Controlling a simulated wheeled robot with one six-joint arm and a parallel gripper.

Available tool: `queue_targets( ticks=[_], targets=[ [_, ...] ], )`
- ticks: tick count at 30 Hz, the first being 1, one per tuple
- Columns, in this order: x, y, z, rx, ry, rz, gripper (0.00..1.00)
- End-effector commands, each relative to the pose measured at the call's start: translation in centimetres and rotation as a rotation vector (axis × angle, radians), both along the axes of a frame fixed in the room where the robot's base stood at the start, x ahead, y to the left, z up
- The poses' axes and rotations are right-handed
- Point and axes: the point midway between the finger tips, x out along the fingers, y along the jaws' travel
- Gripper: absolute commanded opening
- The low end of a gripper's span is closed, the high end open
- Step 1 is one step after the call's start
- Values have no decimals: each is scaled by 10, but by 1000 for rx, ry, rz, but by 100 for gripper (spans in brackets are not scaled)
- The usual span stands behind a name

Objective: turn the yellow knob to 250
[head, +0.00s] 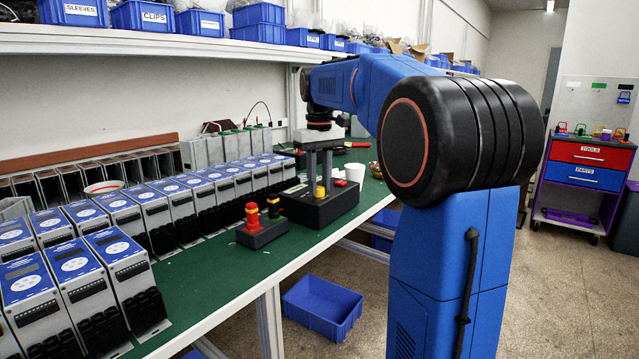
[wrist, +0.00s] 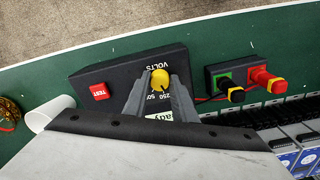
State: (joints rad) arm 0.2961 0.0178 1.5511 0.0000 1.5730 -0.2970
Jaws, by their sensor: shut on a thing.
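The yellow knob (wrist: 160,79) sits on top of a black tester box (wrist: 110,80) marked VOLTS, with printed values including 250 and 500 beside it. My gripper (wrist: 160,88) points down at the box, its two grey fingers shut on the knob from either side. In the head view the gripper (head: 319,180) stands over the box (head: 335,206), with the knob (head: 320,191) between its fingertips. The knob's pointer is partly hidden, so I cannot tell which value it points to.
A red TEST button (wrist: 99,91) is on the same box. A small box with red (head: 252,214) and black-and-yellow (head: 273,206) plugs stands next to it. Several soft starters (head: 75,265) line the green bench (head: 215,285). A white cup (head: 355,173) stands behind the box.

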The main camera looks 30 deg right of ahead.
Motion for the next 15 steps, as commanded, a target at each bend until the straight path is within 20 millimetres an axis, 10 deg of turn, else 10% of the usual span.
queue_targets(
  ticks=[15],
  targets=[
    [0,1,0,0,-1,-265,2]
  ],
)
